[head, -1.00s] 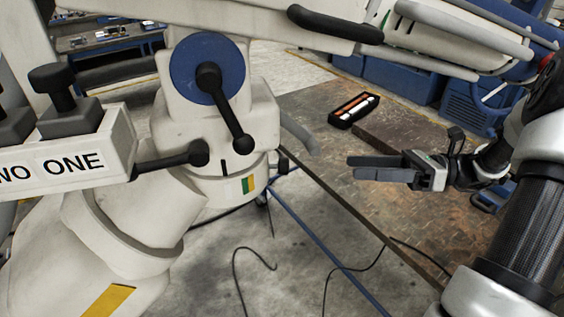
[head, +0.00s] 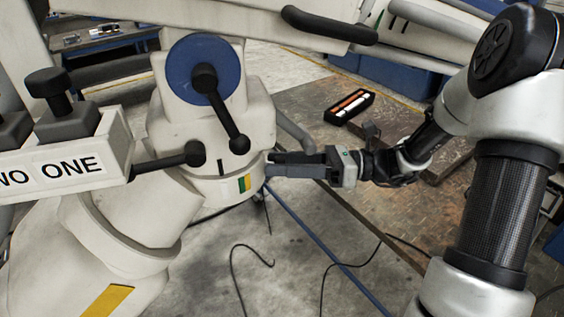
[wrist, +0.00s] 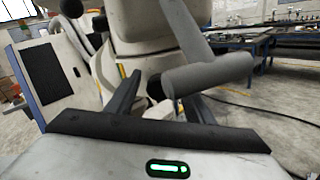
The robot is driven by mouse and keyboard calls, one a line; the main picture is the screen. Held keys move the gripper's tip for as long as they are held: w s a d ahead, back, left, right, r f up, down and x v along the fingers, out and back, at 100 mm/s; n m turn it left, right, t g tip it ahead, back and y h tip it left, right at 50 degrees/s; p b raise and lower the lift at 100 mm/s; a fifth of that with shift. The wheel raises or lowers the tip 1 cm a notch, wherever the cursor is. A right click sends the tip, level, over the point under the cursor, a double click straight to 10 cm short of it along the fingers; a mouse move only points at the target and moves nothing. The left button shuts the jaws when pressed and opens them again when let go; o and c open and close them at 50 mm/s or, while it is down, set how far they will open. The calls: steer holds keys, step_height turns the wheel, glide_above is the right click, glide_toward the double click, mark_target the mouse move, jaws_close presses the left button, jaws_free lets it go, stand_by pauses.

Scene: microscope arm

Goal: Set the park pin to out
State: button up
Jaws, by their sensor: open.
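The microscope stand's white joint column (head: 205,130) carries a collar with a green and yellow mark (head: 245,183). I take the small dark knob that showed on the collar's right side earlier to be the park pin; in the head view my gripper's fingers now cover that spot. My gripper (head: 271,165) is open, its fingertips pointing left right at the collar's right side. In the wrist view my gripper (wrist: 166,88) has its two fingers apart, with a dark shape between them that may be the pin. I cannot tell whether they touch it.
A grey curved handle (head: 294,132) hangs just above my fingers; it looms large in the wrist view (wrist: 207,73). Black levers (head: 222,108) stick out from a blue disc (head: 188,62) and the column. A bench (head: 400,215) with a black tray (head: 349,107) lies right.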

steer(key=shift+c, duration=0.2)
jaws_close()
steer(key=shift+d+p, duration=0.7)
steer(key=shift+d, duration=0.3)
steer(key=shift+o, duration=0.2)
jaws_free()
steer(key=s+d+b, duration=0.1)
steer(key=d, duration=1.6)
steer(key=shift+d, duration=0.2)
